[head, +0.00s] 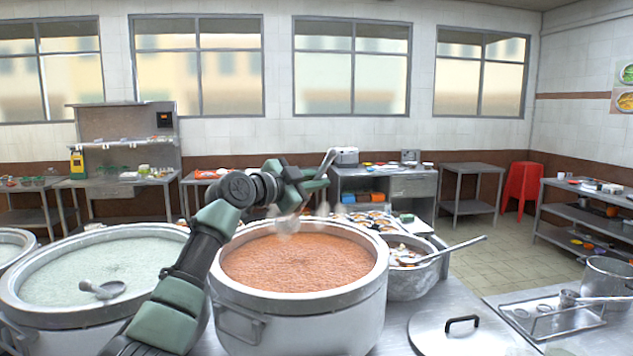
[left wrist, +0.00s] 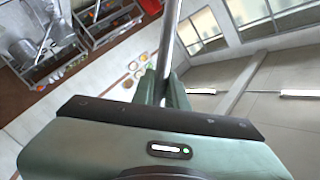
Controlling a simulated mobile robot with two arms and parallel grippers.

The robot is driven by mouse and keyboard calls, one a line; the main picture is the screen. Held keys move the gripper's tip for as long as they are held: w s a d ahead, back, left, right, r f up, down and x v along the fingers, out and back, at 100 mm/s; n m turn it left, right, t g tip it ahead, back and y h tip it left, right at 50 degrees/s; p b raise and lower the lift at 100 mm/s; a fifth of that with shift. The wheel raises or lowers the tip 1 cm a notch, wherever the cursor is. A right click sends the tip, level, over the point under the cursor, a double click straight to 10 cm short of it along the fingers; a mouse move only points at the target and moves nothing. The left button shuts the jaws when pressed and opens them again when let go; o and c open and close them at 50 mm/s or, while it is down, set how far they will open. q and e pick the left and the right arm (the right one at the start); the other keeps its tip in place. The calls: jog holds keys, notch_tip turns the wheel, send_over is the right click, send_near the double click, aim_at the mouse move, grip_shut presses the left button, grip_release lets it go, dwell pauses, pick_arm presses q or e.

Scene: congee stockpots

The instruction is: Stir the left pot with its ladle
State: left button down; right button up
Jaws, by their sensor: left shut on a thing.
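A large metal pot of pale congee (head: 15,290) stands at the left. A grey ladle head (head: 108,290) shows at its surface; whether a handle joins it is unclear. Beside it stands a large pot (head: 300,312) of orange-brown congee. My left arm reaches across between them. My left gripper (head: 316,182) is above the far rim of the orange-brown pot, shut on a thin metal handle (head: 327,163). In the left wrist view the fingers (left wrist: 161,92) close around this rod (left wrist: 171,35). Its lower end is hidden or unclear. My right gripper is out of view.
A smaller pot (head: 412,286) with a ladle (head: 450,250) leaning out stands right of the orange-brown pot. A lid (head: 440,335) lies on the metal counter in front. Part of another pot (head: 12,243) shows far left. Pale steam (head: 290,228) hangs over the orange-brown pot.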

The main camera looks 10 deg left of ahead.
pick_arm(q)
jog(key=shift+m+b, duration=0.3)
jog(key=shift+m+t+b, duration=0.5)
jog(key=shift+m, duration=0.2)
jog(key=shift+r, duration=0.1)
jog(key=shift+a, duration=0.15)
